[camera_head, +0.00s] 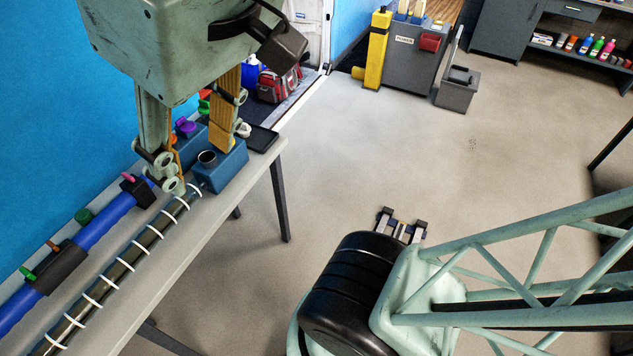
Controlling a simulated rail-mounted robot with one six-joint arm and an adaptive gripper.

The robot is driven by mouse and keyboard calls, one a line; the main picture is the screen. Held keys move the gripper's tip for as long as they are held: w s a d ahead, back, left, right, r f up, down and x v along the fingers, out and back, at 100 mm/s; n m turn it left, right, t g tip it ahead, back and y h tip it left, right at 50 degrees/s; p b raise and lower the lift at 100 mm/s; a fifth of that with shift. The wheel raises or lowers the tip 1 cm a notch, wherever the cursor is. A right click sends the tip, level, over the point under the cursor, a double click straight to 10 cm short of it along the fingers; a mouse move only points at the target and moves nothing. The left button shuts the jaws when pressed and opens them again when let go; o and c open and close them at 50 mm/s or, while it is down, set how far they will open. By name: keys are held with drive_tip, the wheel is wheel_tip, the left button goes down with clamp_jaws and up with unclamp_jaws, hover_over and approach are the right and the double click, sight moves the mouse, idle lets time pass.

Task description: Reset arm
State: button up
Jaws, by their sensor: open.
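My gripper (201,168) hangs down at the upper left, over the far end of the grey bench (200,237). Its two fingers are apart and I see nothing held between them. The left fingertip overlaps the end of a dark rod with white rings (122,268) in this view; I cannot tell whether they touch. The right finger appears just above a blue block with a round hole (222,172).
A blue tube (105,220) with dark holders lies along the wall side of the bench. A black tray (262,139) is at the bench end. A grey cabinet (408,72), a yellow post (377,50) and a grey bin (456,96) stand farther back. The middle floor is clear.

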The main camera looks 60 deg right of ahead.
drive_tip(key=shift+s+f, duration=0.2)
drive_tip(key=shift+f, duration=0.4)
wheel_tip(320, 180, down, 10)
drive_tip(key=b, duration=0.9)
drive_tip(key=shift+r+b, duration=0.25)
drive_tip(key=shift+b, duration=0.15)
